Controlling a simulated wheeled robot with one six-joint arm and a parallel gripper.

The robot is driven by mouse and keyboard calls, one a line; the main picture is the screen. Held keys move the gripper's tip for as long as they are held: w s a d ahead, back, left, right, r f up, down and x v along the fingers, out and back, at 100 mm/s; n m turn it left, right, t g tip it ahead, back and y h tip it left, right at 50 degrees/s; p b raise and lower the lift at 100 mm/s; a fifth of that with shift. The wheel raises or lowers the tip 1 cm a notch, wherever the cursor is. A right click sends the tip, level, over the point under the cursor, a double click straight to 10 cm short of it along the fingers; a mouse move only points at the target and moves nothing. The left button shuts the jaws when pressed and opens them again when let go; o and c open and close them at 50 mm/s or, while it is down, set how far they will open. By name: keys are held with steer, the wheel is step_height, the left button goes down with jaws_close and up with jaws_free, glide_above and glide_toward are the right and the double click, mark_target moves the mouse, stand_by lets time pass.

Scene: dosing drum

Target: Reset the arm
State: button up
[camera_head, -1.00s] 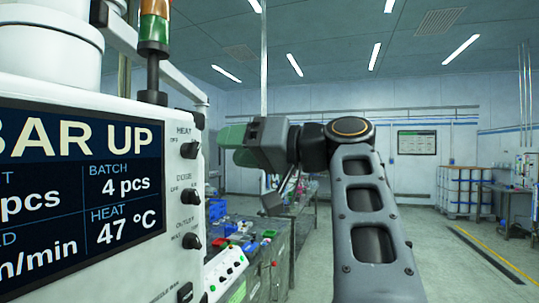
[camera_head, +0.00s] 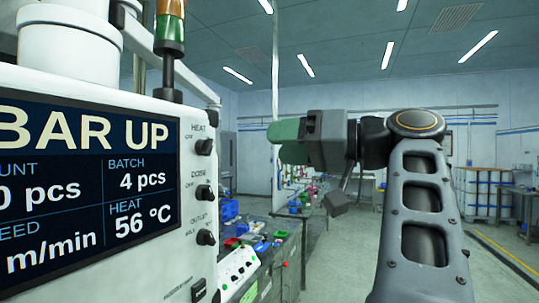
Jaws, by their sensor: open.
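My arm rises at the right of the head view, bent at its round elbow joint, with its far part reaching left. My gripper (camera_head: 284,130) is at the left end, with green fingers seen from the side and behind. It holds nothing that I can see, though its fingertips are partly hidden. It is in the air to the right of the white dosing machine (camera_head: 120,100), apart from it. The machine's screen (camera_head: 90,190) reads "BAR UP", batch 4 pcs and heat 56 °C. Knobs (camera_head: 205,192) for heat, dose and outlet run down its right edge.
A signal light (camera_head: 168,30) stands on the machine. A white button box (camera_head: 238,268) and a bench with blue and red parts (camera_head: 262,246) lie below my gripper. Blue-white drums (camera_head: 488,192) stand far right.

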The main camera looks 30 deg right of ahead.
steer(key=w+d+f+m+h, duration=0.3)
steer(key=d+f+m+h, duration=0.1)
steer(key=d+f+m, duration=0.15)
steer(key=w+d+f+m+h, duration=0.3)
steer(key=d+f+m+h, duration=0.15)
steer(key=f, duration=0.25)
step_height(320, 180, down, 14)
steer(key=w+g+h, duration=0.1)
steer(key=g, duration=0.3)
steer(key=s+a+f+n+g+h, duration=0.1)
steer(key=a+f+g, duration=0.25)
steer(key=f, duration=0.55)
steer(key=s+a+f+n+g+h, duration=0.1)
steer(key=s+a+f+n+g, duration=0.1)
steer(key=a+f, duration=0.45)
steer(key=s+a+f+n, duration=0.3)
steer(key=a+f+n, duration=0.3)
steer(key=a+f, duration=0.2)
steer(key=shift+s+a+f+g+y, duration=0.15)
steer(key=shift+s+a+g+y, duration=0.3)
steer(key=shift+a, duration=0.25)
